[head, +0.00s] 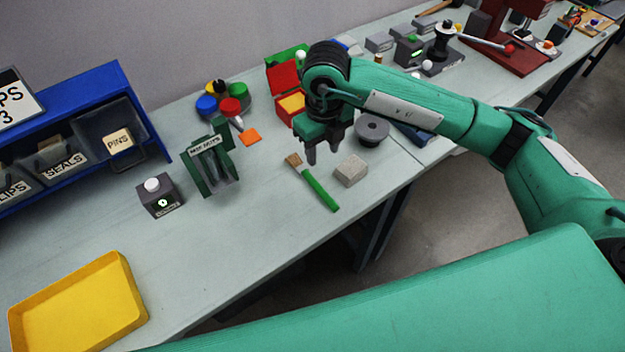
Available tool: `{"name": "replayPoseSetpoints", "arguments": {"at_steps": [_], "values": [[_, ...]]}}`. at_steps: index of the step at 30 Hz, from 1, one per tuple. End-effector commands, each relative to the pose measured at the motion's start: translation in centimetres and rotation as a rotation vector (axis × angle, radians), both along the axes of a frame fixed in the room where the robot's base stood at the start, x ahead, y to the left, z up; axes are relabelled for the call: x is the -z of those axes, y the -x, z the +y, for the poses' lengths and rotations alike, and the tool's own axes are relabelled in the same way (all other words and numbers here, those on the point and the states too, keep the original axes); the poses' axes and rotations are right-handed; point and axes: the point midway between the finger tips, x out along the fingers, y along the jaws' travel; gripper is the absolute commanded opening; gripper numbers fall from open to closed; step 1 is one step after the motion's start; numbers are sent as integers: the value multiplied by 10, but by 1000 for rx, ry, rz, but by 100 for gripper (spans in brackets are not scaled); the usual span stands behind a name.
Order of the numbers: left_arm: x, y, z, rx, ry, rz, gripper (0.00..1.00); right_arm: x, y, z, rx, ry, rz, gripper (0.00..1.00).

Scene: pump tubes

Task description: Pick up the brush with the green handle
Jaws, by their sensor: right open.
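The brush with the green handle (319,191) lies flat on the workbench, its tan bristles at the upper left end and its handle pointing down and right toward the bench's front edge. My right gripper (324,157) points down and is open, with nothing seen between its fingers. It appears above the bench, just up and to the right of the bristle end and apart from the brush. How high it is cannot be told exactly. My left gripper is not in view.
A grey block (351,170) lies close to the right of the brush. A dark green stand (213,169) is to its left, with a grey button box (159,197) farther left. A yellow tray (131,282) is at lower left. The bench between tray and brush is clear.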

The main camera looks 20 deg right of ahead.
Motion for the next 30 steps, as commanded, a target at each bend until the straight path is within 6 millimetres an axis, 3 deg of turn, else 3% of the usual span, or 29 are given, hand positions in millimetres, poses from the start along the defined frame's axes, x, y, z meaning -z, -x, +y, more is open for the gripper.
{"name": "replayPoseSetpoints", "arguments": {"at_steps": [10, 17, 22, 30], "values": [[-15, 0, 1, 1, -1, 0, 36, 64, 2, 1, -2, -2, 6, 44], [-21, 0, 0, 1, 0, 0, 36, 79, 2, 2, -2, -4, 5, 44], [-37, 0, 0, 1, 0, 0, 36, 102, 5, 5, -3, -3, 7, 44], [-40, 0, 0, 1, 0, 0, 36, 128, 4, 5, -4, -3, 2, 44]]}}
